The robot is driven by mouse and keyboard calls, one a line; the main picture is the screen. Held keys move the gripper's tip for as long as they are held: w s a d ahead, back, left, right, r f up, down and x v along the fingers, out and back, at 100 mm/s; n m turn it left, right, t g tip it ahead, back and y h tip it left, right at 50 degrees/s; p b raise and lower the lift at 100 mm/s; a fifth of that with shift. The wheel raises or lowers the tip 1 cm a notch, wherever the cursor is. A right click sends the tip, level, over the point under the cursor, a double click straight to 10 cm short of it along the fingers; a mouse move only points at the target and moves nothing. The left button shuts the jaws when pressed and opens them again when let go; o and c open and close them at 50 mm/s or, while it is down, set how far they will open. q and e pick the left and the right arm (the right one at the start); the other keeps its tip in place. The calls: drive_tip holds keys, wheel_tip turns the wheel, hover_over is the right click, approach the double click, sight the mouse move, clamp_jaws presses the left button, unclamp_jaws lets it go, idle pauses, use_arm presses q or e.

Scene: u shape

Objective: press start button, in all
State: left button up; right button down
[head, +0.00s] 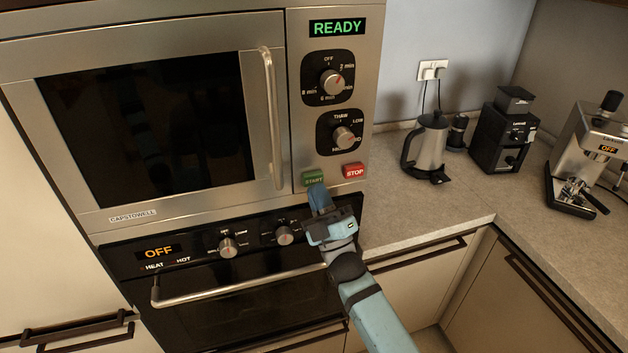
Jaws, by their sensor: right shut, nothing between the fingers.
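The microwave (225,210) is built in above an oven, with its door shut and its display (337,27) reading READY in green. The green start button (313,178) is at the lower left of its control panel. The red stop button (353,170) is to the right of it. My right gripper (319,190) is shut and empty, its fingertips at the lower edge of the start button. I cannot tell whether they touch it. The fingers cover a little of the button's lower part. My left gripper is not in view.
The oven handle (225,290) sticks out below, beside my right arm. The oven display (161,252) reads OFF. On the counter (440,219) to the right stand a kettle (427,150), a coffee grinder (500,135) and an espresso machine (585,150). The counter's front part is clear.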

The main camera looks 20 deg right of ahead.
drive_tip(key=shift+w, duration=0.2)
drive_tip(key=shift+w, duration=0.25)
